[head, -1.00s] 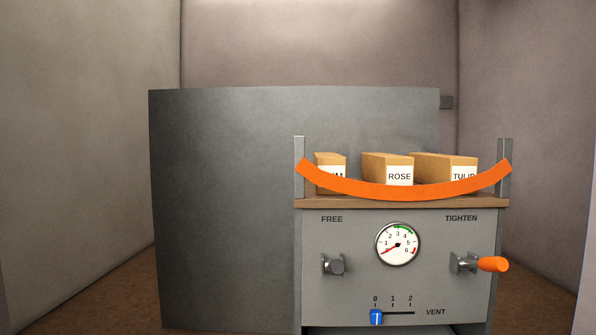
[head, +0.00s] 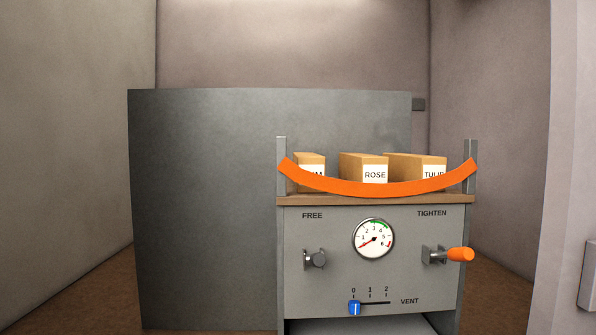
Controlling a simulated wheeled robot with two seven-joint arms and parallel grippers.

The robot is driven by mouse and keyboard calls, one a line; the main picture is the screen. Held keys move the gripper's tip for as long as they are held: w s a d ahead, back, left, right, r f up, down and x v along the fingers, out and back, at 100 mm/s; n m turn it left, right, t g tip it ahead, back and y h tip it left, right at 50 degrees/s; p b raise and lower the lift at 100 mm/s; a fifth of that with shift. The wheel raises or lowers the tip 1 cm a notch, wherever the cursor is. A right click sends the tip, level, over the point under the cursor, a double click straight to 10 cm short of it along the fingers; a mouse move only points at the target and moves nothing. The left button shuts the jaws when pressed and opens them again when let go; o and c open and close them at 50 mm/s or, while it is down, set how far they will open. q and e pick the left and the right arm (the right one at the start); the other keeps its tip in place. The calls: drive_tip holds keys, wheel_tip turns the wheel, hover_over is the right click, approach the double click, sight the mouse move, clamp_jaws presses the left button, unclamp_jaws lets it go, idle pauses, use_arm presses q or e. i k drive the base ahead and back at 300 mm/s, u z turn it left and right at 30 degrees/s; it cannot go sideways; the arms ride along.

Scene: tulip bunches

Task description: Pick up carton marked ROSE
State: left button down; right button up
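The carton marked ROSE (head: 364,168) stands on the wooden top (head: 376,200) of a grey cabinet, between two other cartons. Its white label faces me. An orange strap (head: 378,189) sags across the front of the cartons between two grey posts and hides their lower edges. The carton marked TULIP (head: 416,166) is on the right. The carton on the left (head: 310,167) has a label partly hidden by the strap, with only its last letters readable. Neither of my grippers is in view.
The cabinet front (head: 330,290) carries a dial gauge (head: 373,239), a grey knob (head: 316,259) under FREE, an orange-handled crank (head: 459,254) under TIGHTEN and a blue VENT slider (head: 354,307). A large dark grey panel (head: 205,210) stands at the left. A pale wall edge (head: 570,150) is at the right.

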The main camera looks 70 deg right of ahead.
sight(358, 166)
drive_tip(key=k, duration=0.65)
drive_tip(key=z, duration=0.8)
